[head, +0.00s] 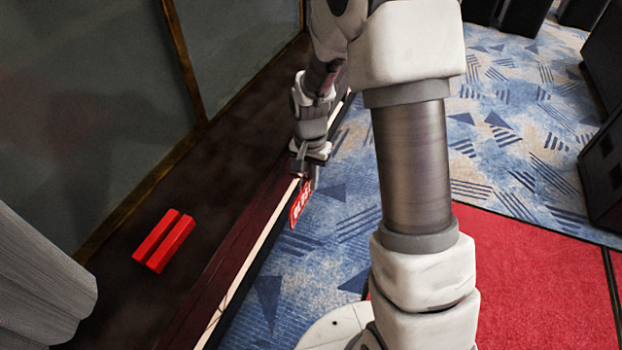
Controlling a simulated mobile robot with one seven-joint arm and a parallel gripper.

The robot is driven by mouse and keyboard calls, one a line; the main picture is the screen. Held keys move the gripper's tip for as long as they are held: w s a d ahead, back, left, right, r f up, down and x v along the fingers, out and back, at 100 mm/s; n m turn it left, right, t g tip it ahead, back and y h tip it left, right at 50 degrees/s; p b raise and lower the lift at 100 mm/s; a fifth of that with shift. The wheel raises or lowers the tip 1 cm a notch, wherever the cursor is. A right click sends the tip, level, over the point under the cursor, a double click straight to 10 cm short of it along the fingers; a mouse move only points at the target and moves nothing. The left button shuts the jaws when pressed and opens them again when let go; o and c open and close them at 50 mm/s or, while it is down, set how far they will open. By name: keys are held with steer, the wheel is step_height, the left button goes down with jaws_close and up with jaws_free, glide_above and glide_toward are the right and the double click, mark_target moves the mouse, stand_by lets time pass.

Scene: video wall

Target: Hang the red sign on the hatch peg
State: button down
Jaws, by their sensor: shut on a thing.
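A red sign (299,205) with white marks on its face shows in the head view, just below my gripper (306,176). My gripper is shut on the sign's upper part and holds it close to the front edge of the dark ledge. The sign hangs down over the patterned carpet. The fingertips are small here and partly hide the sign's top. I do not see a hatch or a peg that I can make out.
Two red bars (163,241) lie side by side on the dark ledge (130,290). Dark panels (90,110) stand behind it. A grey curtain-like shape (40,280) is at lower left. Black boxes (603,150) stand at right. Blue carpet (345,215) and red carpet (540,280) are clear.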

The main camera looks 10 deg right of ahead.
stand_by(0.4)
steer(key=shift+c, duration=2.2)
jaws_free()
steer(key=shift+f, duration=0.1)
steer(key=shift+r+p, duration=2.95)
steer(key=shift+r, duration=1.1)
